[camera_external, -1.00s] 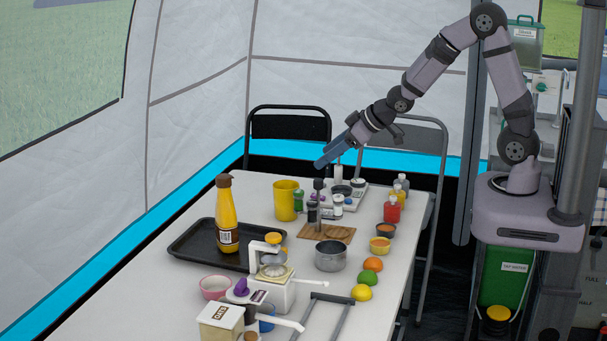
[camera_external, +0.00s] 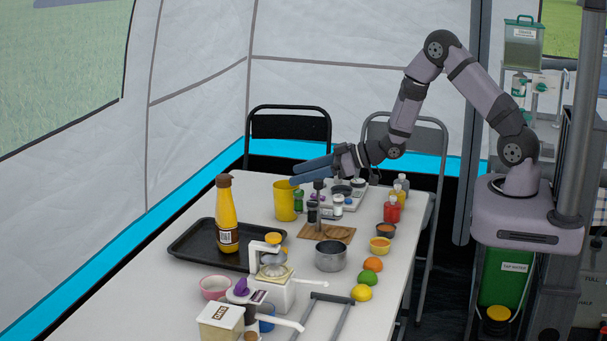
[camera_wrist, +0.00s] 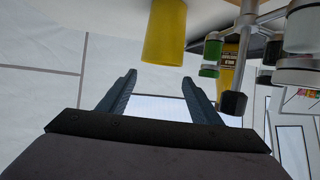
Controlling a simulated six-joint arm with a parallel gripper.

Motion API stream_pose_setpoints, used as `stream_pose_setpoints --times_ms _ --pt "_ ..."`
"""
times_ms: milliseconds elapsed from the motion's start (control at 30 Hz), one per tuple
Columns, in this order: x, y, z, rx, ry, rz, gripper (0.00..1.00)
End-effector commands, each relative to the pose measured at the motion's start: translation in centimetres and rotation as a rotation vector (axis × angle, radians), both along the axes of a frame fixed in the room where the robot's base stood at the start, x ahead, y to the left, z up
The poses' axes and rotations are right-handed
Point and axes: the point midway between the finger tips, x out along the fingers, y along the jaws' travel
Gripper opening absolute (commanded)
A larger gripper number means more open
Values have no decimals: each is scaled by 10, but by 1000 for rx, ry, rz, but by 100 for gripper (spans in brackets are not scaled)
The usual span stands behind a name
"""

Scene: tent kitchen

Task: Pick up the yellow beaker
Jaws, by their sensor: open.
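The yellow beaker (camera_external: 285,203) stands upright on the white table, toward the far left side, right of the tray's far end. In the wrist view the beaker (camera_wrist: 165,32) shows at the top centre, just beyond my fingertips. My gripper (camera_external: 298,176) is open and empty. In the external view its fingers point left, at about the height of the beaker's rim. In the wrist view the gripper (camera_wrist: 158,82) has its two fingers apart, with the beaker ahead of the gap. Whether the fingers overlap the beaker's rim cannot be told.
A spice rack (camera_external: 318,205) with small jars stands close right of the beaker. A black tray (camera_external: 190,243) with a yellow bottle (camera_external: 227,218) lies to the left. A wooden board (camera_external: 335,232), a pot (camera_external: 330,256) and a scale (camera_external: 352,186) are nearby.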

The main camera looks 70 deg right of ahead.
Motion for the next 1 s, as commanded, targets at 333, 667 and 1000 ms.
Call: stream_pose_setpoints --times_ms 333,667,1000 --pt "0 0 -44 0 3 0 58" --pt "0 0 -59 0 0 -1 58" --pt "18 4 -64 -2 0 2 58"
